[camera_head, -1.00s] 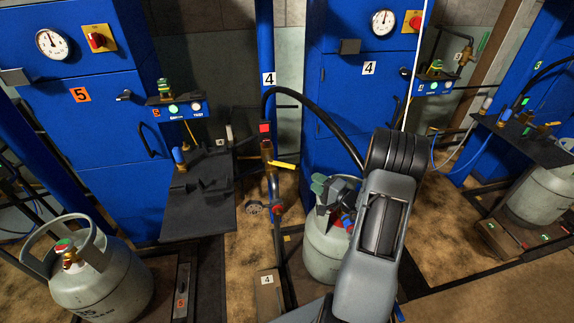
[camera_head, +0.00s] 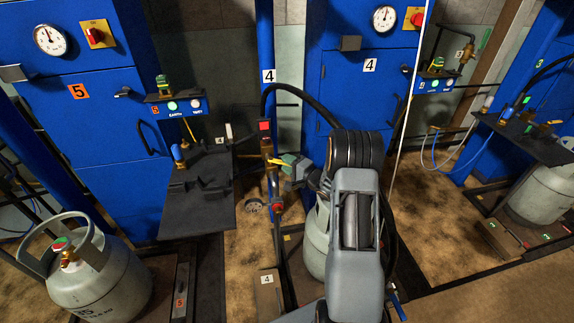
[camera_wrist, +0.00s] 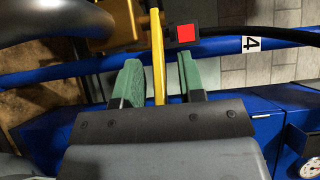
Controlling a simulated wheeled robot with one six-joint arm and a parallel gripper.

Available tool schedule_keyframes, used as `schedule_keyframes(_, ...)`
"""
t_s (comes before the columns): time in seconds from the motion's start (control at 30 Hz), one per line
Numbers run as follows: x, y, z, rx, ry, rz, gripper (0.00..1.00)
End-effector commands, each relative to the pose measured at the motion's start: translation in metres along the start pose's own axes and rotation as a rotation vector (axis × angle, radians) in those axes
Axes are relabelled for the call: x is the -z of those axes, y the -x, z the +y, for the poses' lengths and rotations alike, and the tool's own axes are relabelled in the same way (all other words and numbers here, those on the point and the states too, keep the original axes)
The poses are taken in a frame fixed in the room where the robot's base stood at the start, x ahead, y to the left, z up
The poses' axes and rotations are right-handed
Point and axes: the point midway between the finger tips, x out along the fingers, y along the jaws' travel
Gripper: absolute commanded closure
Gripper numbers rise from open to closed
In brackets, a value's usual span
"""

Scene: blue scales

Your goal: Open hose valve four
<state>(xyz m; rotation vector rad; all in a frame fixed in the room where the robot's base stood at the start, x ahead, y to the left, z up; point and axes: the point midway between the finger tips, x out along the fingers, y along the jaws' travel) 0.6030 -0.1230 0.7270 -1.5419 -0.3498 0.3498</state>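Hose valve four has a brass body (camera_head: 266,148) on the pipe by the blue post marked 4, under a red square tag (camera_head: 264,126). Its yellow lever (camera_wrist: 157,50) runs between the two green fingers of my gripper (camera_wrist: 159,72) in the wrist view. The gripper is open, with a visible gap on each side of the lever. In the head view my gripper (camera_head: 291,164) is just right of the valve and hides most of the lever. The red tag also shows in the wrist view (camera_wrist: 186,33), right of the lever.
A black hose (camera_head: 318,104) arches from the valve to the right, above my gripper. A grey gas cylinder (camera_head: 315,245) stands under my arm. A dark shelf (camera_head: 198,215) is on the left. Blue cabinet 4 (camera_head: 345,85) rises behind.

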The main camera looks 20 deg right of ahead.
Motion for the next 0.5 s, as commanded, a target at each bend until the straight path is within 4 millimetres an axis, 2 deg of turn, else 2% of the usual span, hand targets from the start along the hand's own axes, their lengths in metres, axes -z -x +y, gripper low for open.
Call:
schedule_keyframes(0.3, -0.0001, -0.0020, 0.0000, 0.000, 0.000, 0.000, 0.64)
schedule_keyframes(0.5, -0.0001, -0.0019, 0.0001, 0.000, 0.000, 0.000, 0.82)
